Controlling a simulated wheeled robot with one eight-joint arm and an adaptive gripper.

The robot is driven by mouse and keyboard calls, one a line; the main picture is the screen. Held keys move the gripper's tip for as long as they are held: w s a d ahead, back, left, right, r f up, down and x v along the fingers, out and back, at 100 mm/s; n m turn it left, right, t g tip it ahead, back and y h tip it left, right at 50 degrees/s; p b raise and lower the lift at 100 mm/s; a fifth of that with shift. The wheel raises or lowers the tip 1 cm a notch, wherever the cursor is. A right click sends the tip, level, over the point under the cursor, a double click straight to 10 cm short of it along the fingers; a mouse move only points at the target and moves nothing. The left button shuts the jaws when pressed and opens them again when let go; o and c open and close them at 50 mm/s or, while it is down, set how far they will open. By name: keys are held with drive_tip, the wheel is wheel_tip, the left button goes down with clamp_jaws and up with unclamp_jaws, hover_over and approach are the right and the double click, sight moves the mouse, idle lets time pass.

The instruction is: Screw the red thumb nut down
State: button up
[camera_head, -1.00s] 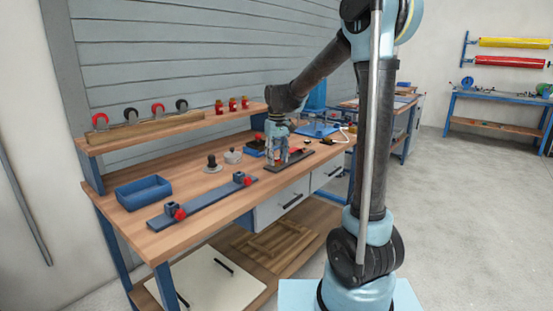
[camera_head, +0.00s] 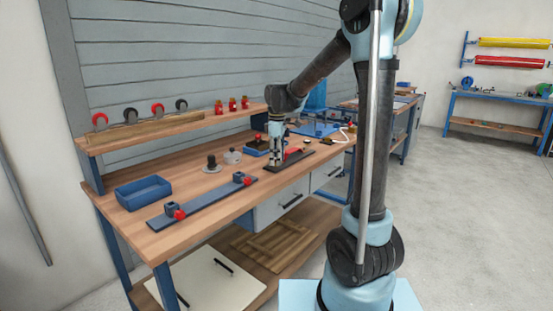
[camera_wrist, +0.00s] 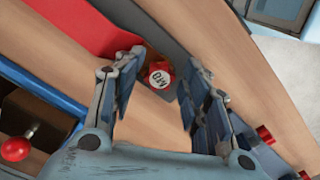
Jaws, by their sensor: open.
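The red thumb nut (camera_wrist: 159,76) shows in the wrist view with its white marked top facing me. It sits over the dark base plate (camera_wrist: 262,120), between the fingers of my gripper (camera_wrist: 162,68). The fingers are open, one on each side of the nut, with a gap visible on both sides. In the head view my gripper (camera_head: 275,157) points down over the dark base plate (camera_head: 292,164) on the bench. The nut is not distinct there. A red part (camera_wrist: 90,22) lies beside the nut in the wrist view.
A blue tray (camera_wrist: 40,88) with a red-knobbed item stands at the left in the wrist view. In the head view, a blue rail (camera_head: 205,201) with red knobs and a blue bin (camera_head: 143,192) lie to the left. A shelf (camera_head: 150,135) runs behind.

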drive_tip(key=n, duration=0.9)
drive_tip(key=shift+n, duration=0.3)
clamp_jaws()
drive_tip(key=m, duration=1.1)
drive_tip(key=shift+o, duration=0.6)
unclamp_jaws()
drive_tip(key=o, duration=0.4)
